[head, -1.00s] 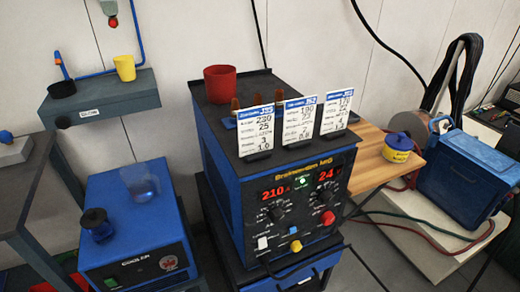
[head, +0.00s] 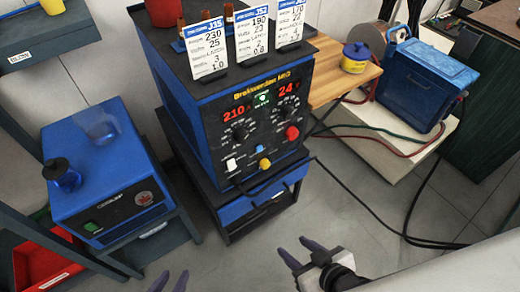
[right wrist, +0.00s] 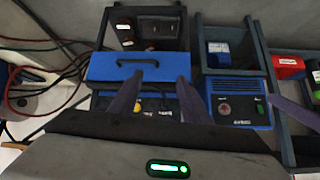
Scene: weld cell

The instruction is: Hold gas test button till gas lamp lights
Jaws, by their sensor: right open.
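The blue welding power source (head: 185,105) faces me, its panel showing red 210 and 24 readouts. Low on the panel are a yellow button (head: 264,163), a small blue part (head: 256,148) and a white switch (head: 232,164). A red knob (head: 291,133) is at the right. A small pale green light (head: 263,97) shows between the readouts. Labels are too small to tell the gas test button or gas lamp. My right gripper (head: 299,251) is open and empty, below and in front of the panel. My left gripper (head: 171,281) is open at the bottom edge.
The cooler (head: 100,170) with a dark blue jar stands left. Three setting cards (head: 245,38) stand on the power source. A wooden shelf (head: 335,75) with a yellow-blue tub is at right. Hoses and cables lie on the right floor; the floor ahead of the panel is clear.

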